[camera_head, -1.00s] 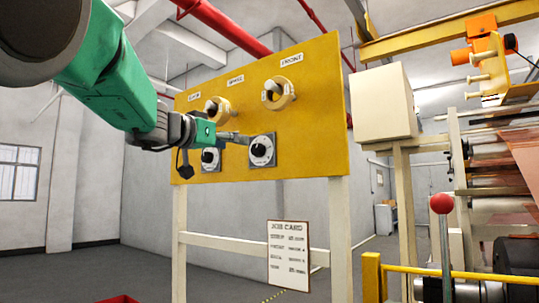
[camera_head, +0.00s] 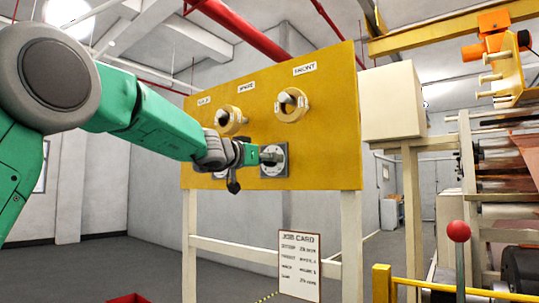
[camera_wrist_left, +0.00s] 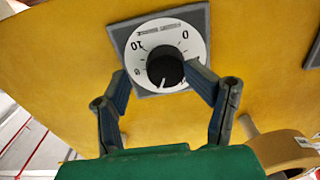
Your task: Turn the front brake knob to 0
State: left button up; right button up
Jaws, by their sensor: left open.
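The front brake knob (camera_wrist_left: 165,70) is black and sits at the centre of a round white dial (camera_wrist_left: 192,45) on a grey square plate. In the left wrist view the dial appears upside down, with 0 at upper right and 10 at upper left. The knob's white pointer line faces the bottom of that view, away from both. My left gripper (camera_wrist_left: 160,73) is open, its fingers on either side of the knob; the right fingertip looks very near it, and contact is unclear. In the head view my left gripper (camera_head: 263,157) partly covers the dial plate (camera_head: 281,166).
The yellow panel (camera_head: 325,140) carries a ring-shaped fitting (camera_head: 291,105) under the FRONT label, and another (camera_head: 229,120) to its left. A job card (camera_head: 299,265) hangs below. A red-knobbed lever (camera_head: 459,231) and a roller machine stand at right.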

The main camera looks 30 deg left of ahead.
pick_arm(q)
jog(key=shift+w+a+f, duration=0.25)
jog(key=shift+w+a, duration=0.05)
jog(key=shift+a, duration=0.2)
jog(key=shift+w+a+f, duration=0.2)
jog(key=shift+w+a, duration=0.05)
jog(key=shift+a, duration=0.25)
jog(key=shift+s+d+r, duration=0.1)
jog(key=shift+d+r, duration=0.15)
jog(key=shift+d, duration=0.45)
jog(key=c, duration=1.1)
jog(key=shift+a+r, duration=0.1)
jog(key=shift+c, duration=0.2)
pick_arm(e)
jog(key=shift+a+r, duration=0.15)
jog(key=shift+a, duration=0.2)
jog(key=shift+d, duration=0.1)
pick_arm(q)
jog(key=shift+n+b, duration=0.4)
jog(key=shift+b, duration=0.05)
pick_arm(e)
jog(key=shift+f, duration=0.4)
